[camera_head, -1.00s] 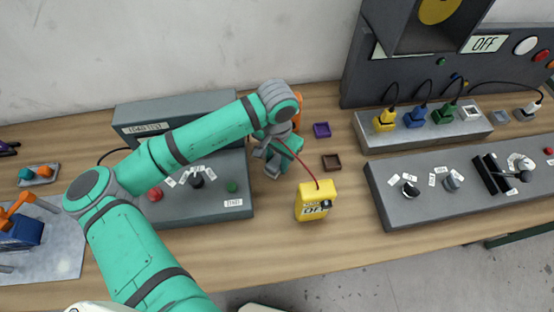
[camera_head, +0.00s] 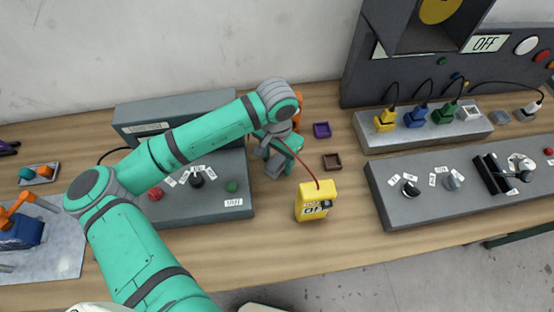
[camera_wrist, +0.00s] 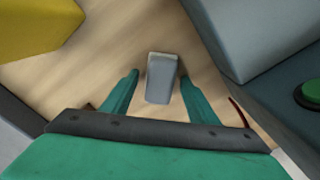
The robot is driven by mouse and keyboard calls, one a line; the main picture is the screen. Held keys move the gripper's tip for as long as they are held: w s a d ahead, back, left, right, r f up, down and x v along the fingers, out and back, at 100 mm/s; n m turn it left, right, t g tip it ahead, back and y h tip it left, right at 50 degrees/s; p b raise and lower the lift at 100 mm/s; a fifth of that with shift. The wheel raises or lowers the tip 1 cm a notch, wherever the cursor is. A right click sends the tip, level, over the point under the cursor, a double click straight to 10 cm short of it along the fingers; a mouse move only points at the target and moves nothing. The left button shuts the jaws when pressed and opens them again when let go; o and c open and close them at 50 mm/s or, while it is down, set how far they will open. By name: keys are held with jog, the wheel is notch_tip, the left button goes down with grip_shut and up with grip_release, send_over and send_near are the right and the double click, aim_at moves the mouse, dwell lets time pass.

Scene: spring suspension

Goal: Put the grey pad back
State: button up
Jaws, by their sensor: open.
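The grey pad (camera_wrist: 162,80) is a small light-grey block in the wrist view, over the wooden table. It lies between the two teal fingers of my gripper (camera_wrist: 159,77), with a visible gap on each side. My gripper is open and does not grip it. In the head view my gripper (camera_head: 277,163) is low over the table, just right of the grey control box (camera_head: 210,211). There the arm and fingers partly cover the pad, so I cannot tell its exact outline or whether it rests flat.
A yellow meter (camera_head: 314,202) with a red lead stands close to my gripper. A purple tray (camera_head: 322,130) and a brown tray (camera_head: 332,162) lie to the right. A grey panel with knobs (camera_head: 430,210) is farther right.

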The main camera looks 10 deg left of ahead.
aim_at(277, 161)
notch_tip(277, 161, up, 12)
dwell(0.4)
jog(key=shift+s, duration=0.1)
dwell(0.4)
